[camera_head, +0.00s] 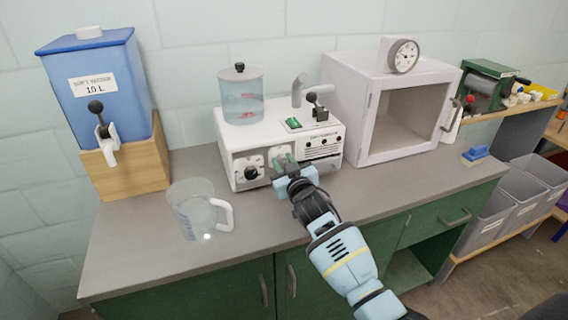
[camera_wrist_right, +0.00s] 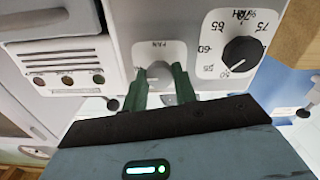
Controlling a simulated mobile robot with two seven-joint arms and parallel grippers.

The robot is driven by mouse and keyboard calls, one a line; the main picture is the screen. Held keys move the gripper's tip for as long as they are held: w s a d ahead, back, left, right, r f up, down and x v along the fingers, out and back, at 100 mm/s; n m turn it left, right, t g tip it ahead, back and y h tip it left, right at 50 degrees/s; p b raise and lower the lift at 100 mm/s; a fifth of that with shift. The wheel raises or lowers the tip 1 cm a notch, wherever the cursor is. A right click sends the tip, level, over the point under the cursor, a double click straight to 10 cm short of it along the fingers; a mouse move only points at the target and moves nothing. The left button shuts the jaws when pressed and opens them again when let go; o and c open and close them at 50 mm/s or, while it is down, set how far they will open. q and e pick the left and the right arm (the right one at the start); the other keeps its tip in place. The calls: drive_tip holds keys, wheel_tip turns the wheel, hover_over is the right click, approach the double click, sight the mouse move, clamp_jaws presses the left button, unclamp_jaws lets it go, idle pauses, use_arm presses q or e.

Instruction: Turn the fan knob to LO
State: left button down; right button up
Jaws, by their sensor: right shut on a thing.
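The fan knob (camera_wrist_right: 158,71) sits under the FAN label on a pale plate on the front of the white machine (camera_head: 231,134). My right gripper (camera_head: 283,166) reaches the machine's front in the head view. Its two green fingers are shut on the fan knob, one on each side, in the right wrist view (camera_wrist_right: 160,88). The fingers cover much of the knob, so its pointer and the setting marks are not readable. My left gripper is in neither view.
A clear jug (camera_head: 197,209) stands at the left on the counter (camera_head: 150,250), near a blue water tank (camera_head: 98,85). A white cabinet (camera_head: 340,105) stands right of the machine. The counter front is mostly clear.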

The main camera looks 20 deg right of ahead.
drive_tip(key=shift+n, duration=0.5)
drive_tip(key=n, duration=0.3)
drive_tip(key=shift+n, duration=0.4)
drive_tip(key=n, duration=0.4)
drive_tip(key=shift+n+p, duration=0.35)
drive_tip(key=shift+n, duration=0.05)
drive_tip(key=n, duration=0.4)
drive_tip(key=shift+n+p, duration=0.3)
drive_tip(key=shift+n, duration=1.8)
drive_tip(key=shift+f, duration=0.1)
drive_tip(key=o, duration=0.9)
drive_tip(key=shift+o, duration=0.2)
